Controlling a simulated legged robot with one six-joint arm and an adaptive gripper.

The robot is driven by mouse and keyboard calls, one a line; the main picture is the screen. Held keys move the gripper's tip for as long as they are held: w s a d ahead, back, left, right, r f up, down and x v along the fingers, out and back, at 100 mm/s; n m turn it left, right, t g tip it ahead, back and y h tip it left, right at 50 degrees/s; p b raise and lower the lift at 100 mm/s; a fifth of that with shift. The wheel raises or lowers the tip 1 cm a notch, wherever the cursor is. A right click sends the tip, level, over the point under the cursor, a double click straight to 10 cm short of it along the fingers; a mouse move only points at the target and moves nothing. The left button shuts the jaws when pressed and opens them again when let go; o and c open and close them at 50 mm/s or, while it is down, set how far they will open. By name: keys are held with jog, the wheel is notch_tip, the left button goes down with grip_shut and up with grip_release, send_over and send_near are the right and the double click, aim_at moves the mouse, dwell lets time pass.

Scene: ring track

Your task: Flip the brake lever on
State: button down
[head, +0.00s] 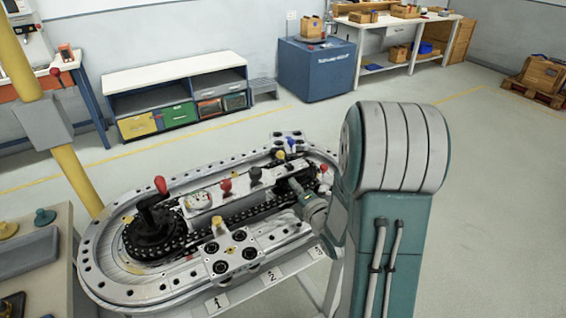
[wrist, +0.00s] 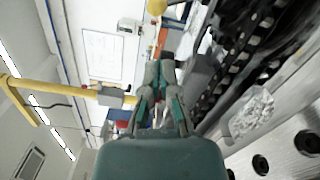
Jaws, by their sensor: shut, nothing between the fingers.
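On the ring track (head: 130,285), a lever with a red knob (head: 225,186) and one with a black knob (head: 255,174) stand on the raised middle bar. I cannot tell which control is the brake lever. A crank with a red handle (head: 160,185) stands on the left sprocket. My gripper (head: 295,187) is over the right part of the track, right of the black knob, partly hidden by my arm. In the wrist view my gripper (wrist: 160,70) is shut and empty, with a grey block (wrist: 201,73) close beside its fingertips. I cannot tell whether they touch.
A carriage plate with a yellow knob (head: 217,221) sits on the track's front side. A blue knob (head: 291,143) is at the back, and a yellow post (head: 75,175) rises at left. Open floor (head: 480,170) lies right of my arm.

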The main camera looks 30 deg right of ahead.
aim_at(280, 155)
jog(key=w, duration=1)
jog(key=shift+a+r, duration=0.1)
jog(key=shift+a, duration=0.15)
jog(key=shift+d+r+m, duration=0.4)
jog(key=shift+d+m, duration=0.1)
jog(key=shift+m, duration=0.3)
jog(key=shift+d+r+m, duration=0.4)
jog(key=shift+d+m, duration=0.1)
jog(key=shift+m, duration=0.4)
jog(key=m, duration=0.1)
jog(key=d+m, duration=0.1)
jog(key=shift+d+r+m, duration=0.3)
jog(key=shift+r, duration=0.05)
jog(key=d+m, duration=0.1)
jog(key=m, duration=0.1)
jog(key=d+m, duration=0.1)
jog(key=shift+w+d+r+m, duration=0.15)
jog(key=shift+d+m, duration=0.1)
jog(key=shift+m, duration=0.15)
jog(key=shift+d, duration=0.45)
